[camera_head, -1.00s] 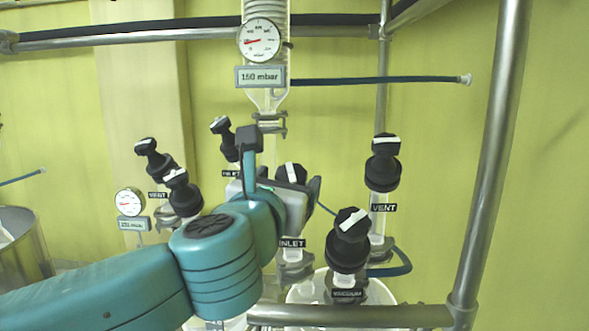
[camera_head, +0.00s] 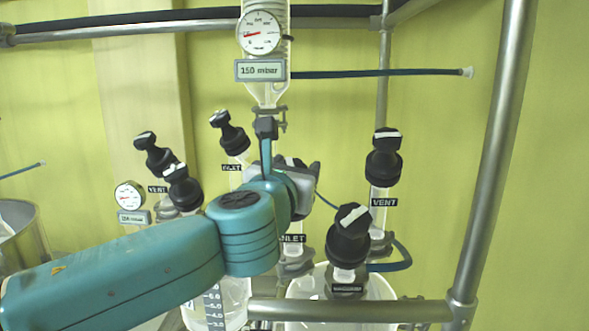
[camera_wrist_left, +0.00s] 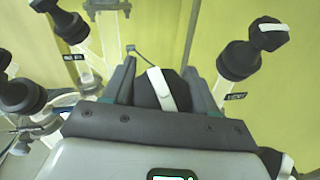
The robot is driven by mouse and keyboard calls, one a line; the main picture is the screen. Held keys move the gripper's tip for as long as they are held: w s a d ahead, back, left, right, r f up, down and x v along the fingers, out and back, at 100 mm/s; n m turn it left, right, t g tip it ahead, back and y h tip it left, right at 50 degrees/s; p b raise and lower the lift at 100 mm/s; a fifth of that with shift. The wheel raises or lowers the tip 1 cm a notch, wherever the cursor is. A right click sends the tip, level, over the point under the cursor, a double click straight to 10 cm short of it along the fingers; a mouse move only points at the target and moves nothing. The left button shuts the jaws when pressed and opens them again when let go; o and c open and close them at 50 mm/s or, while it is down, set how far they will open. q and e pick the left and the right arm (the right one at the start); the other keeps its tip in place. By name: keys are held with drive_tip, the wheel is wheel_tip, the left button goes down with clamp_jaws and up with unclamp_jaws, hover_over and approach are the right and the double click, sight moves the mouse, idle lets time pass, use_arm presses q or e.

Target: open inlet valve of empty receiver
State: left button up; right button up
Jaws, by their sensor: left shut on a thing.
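My left gripper (camera_head: 308,172) is at the inlet valve above the right receiver (camera_head: 385,288). In the left wrist view its two fingers (camera_wrist_left: 152,88) are shut on either side of a black knob (camera_wrist_left: 145,92) with a white stripe, which looks slightly tilted there. In the head view my gripper mostly hides this knob; the INLET label (camera_head: 293,239) shows below it. A second inlet valve (camera_head: 228,132) stands upper left, above the left receiver (camera_head: 218,302), partly hidden by my arm. I cannot tell whether either receiver holds liquid.
Near the gripper stand a vent valve (camera_head: 384,158) on the right and a vacuum valve (camera_head: 348,237) in front. More black-knobbed valves (camera_head: 183,187) stand left. A gauge (camera_head: 261,32) reads beside a 150 mbar label (camera_head: 260,70). A metal rail (camera_head: 345,312) crosses in front.

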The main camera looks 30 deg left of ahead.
use_arm(q)
drive_tip(key=shift+n+y, duration=0.3)
